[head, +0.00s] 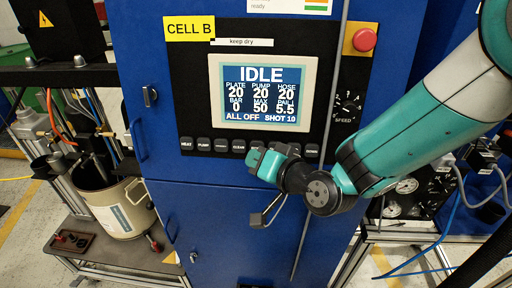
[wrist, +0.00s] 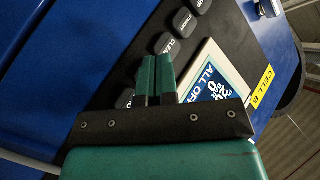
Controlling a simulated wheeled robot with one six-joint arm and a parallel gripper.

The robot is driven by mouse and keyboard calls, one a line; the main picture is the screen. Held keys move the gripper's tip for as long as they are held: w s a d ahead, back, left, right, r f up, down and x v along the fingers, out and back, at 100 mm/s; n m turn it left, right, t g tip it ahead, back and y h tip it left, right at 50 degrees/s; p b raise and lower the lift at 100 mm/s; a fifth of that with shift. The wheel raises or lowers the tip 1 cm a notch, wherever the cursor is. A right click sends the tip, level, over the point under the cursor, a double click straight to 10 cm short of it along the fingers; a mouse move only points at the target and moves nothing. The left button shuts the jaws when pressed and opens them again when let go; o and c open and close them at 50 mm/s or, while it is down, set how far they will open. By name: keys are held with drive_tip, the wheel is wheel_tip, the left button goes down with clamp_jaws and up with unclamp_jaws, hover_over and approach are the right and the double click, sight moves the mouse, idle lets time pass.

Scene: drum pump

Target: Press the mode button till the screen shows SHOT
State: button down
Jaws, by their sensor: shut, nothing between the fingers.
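The screen (head: 264,92) on the blue cabinet reads IDLE in large letters, with ALL OFF and SHOT 10 on its bottom line. Below it runs a row of dark buttons: HEAT (head: 187,143), PUMP (head: 204,144), one too small to read (head: 221,145), CLEAR (head: 238,146), and one at the right end (head: 312,150). My gripper hides part of the row. I cannot make out which button is mode. My gripper (head: 257,157) is shut and empty, its fingertips at the row just right of CLEAR. In the wrist view the fingertips (wrist: 155,62) overlap the buttons beside CLEAR (wrist: 168,45); contact cannot be told.
A red push button (head: 365,39) on a yellow plate and a SPEED dial (head: 347,104) are right of the screen. A thin grey vertical rod or conduit (head: 338,60) runs beside the screen. A pail (head: 122,208) stands at the left, gauges (head: 406,186) at the right.

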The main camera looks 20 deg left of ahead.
drive_tip(key=shift+s+d+r+p, duration=0.15)
drive_tip(key=shift+s+d+p, duration=0.05)
drive_tip(key=shift+s, duration=0.6)
drive_tip(key=shift+s+d+r+p, duration=0.15)
drive_tip(key=shift+s+d+r, duration=0.05)
drive_tip(key=shift+s, duration=0.6)
drive_tip(key=shift+s+d+r+p, duration=0.15)
drive_tip(key=shift+s+d+p, duration=0.05)
drive_tip(key=shift+s, duration=0.6)
drive_tip(key=d+r+n+g+h, duration=0.25)
drive_tip(key=d+r, duration=0.45)
drive_tip(key=d, duration=0.4)
drive_tip(key=s+d+r+g+h, duration=0.2)
drive_tip(key=s+d+h, duration=0.1)
drive_tip(key=s+d, duration=0.3)
drive_tip(key=s+d+r+n+g+h, duration=0.1)
drive_tip(key=s+d+g+h, duration=0.2)
drive_tip(key=s+d, duration=0.4)
drive_tip(key=d, duration=0.4)
drive_tip(key=shift+r, duration=0.4)
drive_tip(key=shift+d, duration=0.15)
